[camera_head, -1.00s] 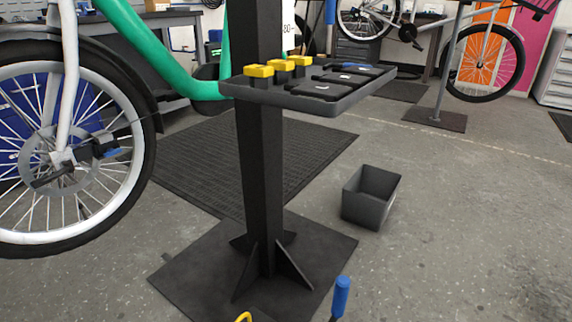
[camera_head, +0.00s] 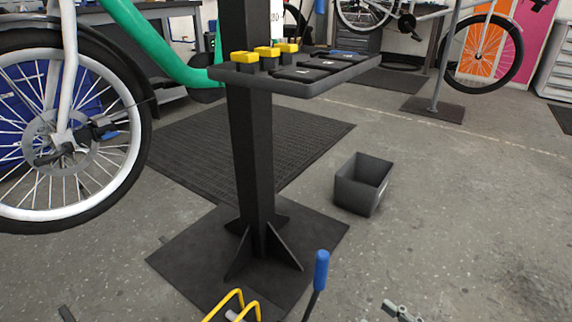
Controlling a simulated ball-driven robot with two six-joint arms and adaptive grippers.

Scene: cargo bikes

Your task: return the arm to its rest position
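Neither of my grippers can be made out in the head view.
A black post with a tool tray (camera_head: 330,84) stands ahead. A green bike's front wheel (camera_head: 125,170) is at left. An open grey bin (camera_head: 358,195) sits on the floor. A blue-handled tool (camera_head: 321,270) and a yellow loop (camera_head: 222,304) are close below.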

